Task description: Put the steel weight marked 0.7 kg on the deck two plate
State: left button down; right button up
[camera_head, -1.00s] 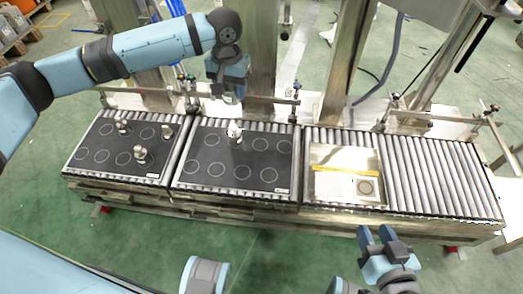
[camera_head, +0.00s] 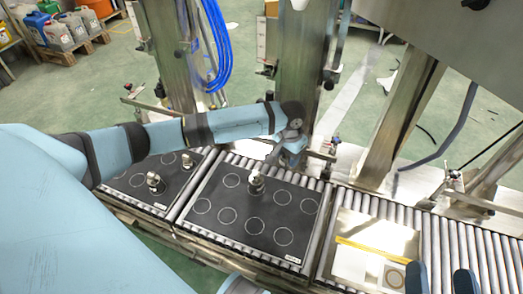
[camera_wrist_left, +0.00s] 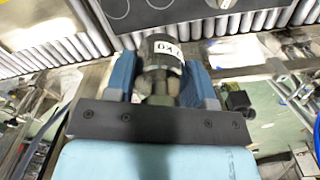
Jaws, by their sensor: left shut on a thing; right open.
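My left gripper (camera_head: 290,158) is over the back edge of the middle black plate (camera_head: 268,218). In the left wrist view it (camera_wrist_left: 160,80) is shut on a steel weight (camera_wrist_left: 160,68) with a white label, whose marking I cannot read surely. The middle plate has white circles and a small unreadable tag at its front corner. One steel weight (camera_head: 256,183) stands on it near the back. The left black plate (camera_head: 133,184) carries weights, two of them visible (camera_head: 155,182) (camera_head: 187,162). My right gripper (camera_head: 440,280) is open and empty at the bottom right.
Bare rollers (camera_head: 455,245) continue to the right. Steel posts (camera_head: 300,70) and a rail stand behind the conveyor. Several circles on the middle plate are free.

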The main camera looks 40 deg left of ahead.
aim_at(286, 164)
pick_arm(q)
notch_tip(286, 164, down, 4)
jog(key=shift+r+b, duration=0.1)
jog(key=shift+b, duration=0.6)
notch_tip(286, 164, down, 11)
jog(key=b, duration=0.4)
jog(key=shift+f+b, duration=1.45)
jog(key=shift+f, duration=1.1)
jog(key=shift+r, duration=0.1)
pick_arm(e)
notch_tip(286, 164, down, 8)
jog(key=a+n+g, duration=0.1)
jog(key=g, duration=0.2)
jog(key=shift+w+y, duration=0.15)
jog(key=shift+y, duration=0.25)
jog(key=shift+a, duration=0.1)
pick_arm(q)
jog(key=shift+c, duration=2.4)
grip_release()
pick_arm(e)
jog(key=shift+f, duration=0.1)
